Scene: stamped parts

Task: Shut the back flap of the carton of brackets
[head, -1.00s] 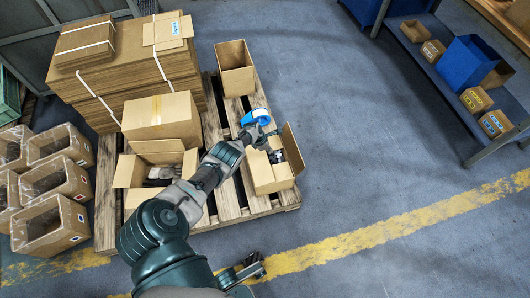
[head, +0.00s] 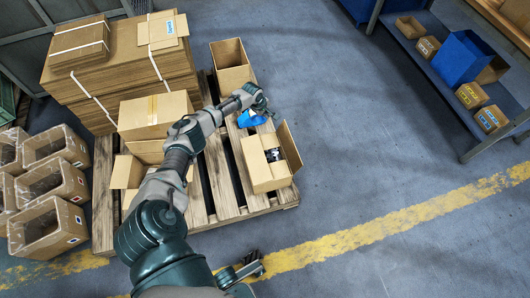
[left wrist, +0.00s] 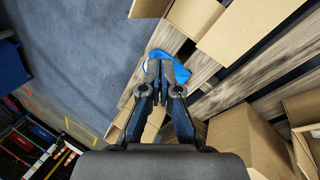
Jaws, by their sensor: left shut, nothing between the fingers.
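An open carton (head: 262,178) stands at the right front of the pallet, with dark and grey parts (head: 272,155) inside; I cannot tell if they are brackets. Its right flap (head: 290,146) stands up. I cannot make out its back flap clearly. A second open carton (head: 127,172) at the left is largely hidden by my arm. My left gripper (head: 264,104) is shut and empty, above the pallet behind the right carton, by a blue tape dispenser (head: 250,118). In the left wrist view the shut fingers (left wrist: 160,68) overlap the blue dispenser (left wrist: 181,72).
An empty open carton (head: 232,66) stands at the pallet's back right. A closed carton (head: 155,113) and stacked flat cardboard (head: 120,65) fill the back left. Open bins (head: 45,220) stand left of the pallet. The floor (head: 360,150) to the right is clear up to a shelf.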

